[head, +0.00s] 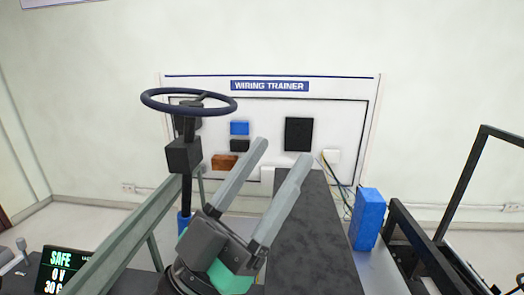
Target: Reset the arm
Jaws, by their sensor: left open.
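My left gripper (284,151) is in the lower middle of the head view. Its two long grey fingers point up and away and stand apart, with nothing between them. The dark gripper body and a green part show below the fingers. The gripper appears in front of the left edge of a dark slab (318,235); I cannot tell its height above it. My right gripper is not in view.
A steering wheel (189,111) on a dark column stands left of the gripper, near a grey-green rail (128,234). A blue block (367,219) is on the right, beside a black frame (462,187). A wiring trainer board (345,112) is behind. A display (62,270) reads SAFE.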

